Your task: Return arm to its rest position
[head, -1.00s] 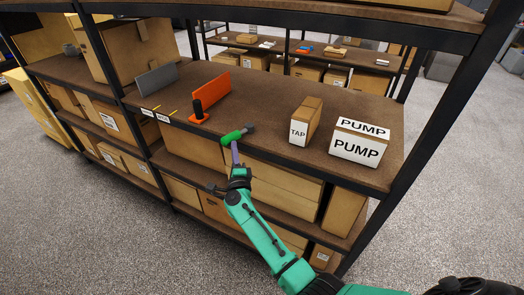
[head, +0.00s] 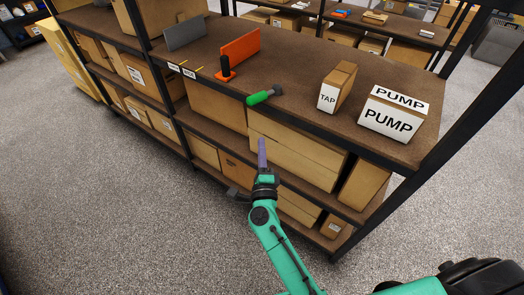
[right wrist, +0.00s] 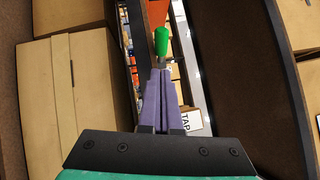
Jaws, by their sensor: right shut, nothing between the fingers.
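My right gripper (head: 262,146) is shut and empty, its purple fingers in front of the shelf unit, below the level of the upper shelf board. The fingers also show in the right wrist view (right wrist: 162,75), lying together. A green-handled tool with a grey head (head: 262,97) lies on the upper shelf, its green end at the front edge, apart from the fingers. Its green handle also shows in the right wrist view (right wrist: 161,40). My left gripper is not in view.
On the upper shelf (head: 300,85) stand an orange divider (head: 240,47), a grey divider (head: 186,34), a black upright piece on an orange base (head: 225,70), a TAP box (head: 328,97) and a PUMP box (head: 388,122). Cardboard boxes (head: 290,148) fill the lower shelf. The floor in front is clear.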

